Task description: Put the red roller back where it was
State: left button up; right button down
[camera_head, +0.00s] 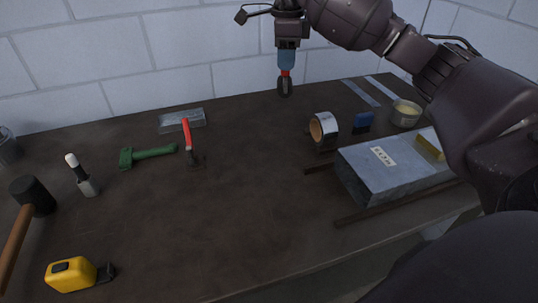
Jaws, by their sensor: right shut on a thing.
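My right gripper (286,60) reaches in from the upper right and points down in front of the white wall. It is shut on the red roller (285,86), of which a short red part and a dark wheel show below the fingers. The roller hangs upright above the back of the dark table (240,190), apart from its surface. The upper part of its handle is hidden in the gripper. My left gripper is not in view.
A red-handled tool (187,135), a green tool (147,154) and a clear block (182,120) lie left of centre. Mallet (33,195), marker-like tool (82,175) and yellow tape measure (72,274) are farther left. Tape roll (323,130), tin (405,114) and metal duct (376,172) stand right. The table's middle is clear.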

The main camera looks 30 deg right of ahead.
jog(key=shift+a, duration=0.1)
jog(key=shift+f+m, duration=0.2)
jog(key=shift+m, duration=0.1)
jog(key=shift+s+f+b, duration=0.15)
jog(key=shift+f+b, duration=0.45)
jog(key=shift+f, duration=9.2)
jog(key=shift+f, duration=0.1)
jog(key=c, duration=0.9)
grip_release()
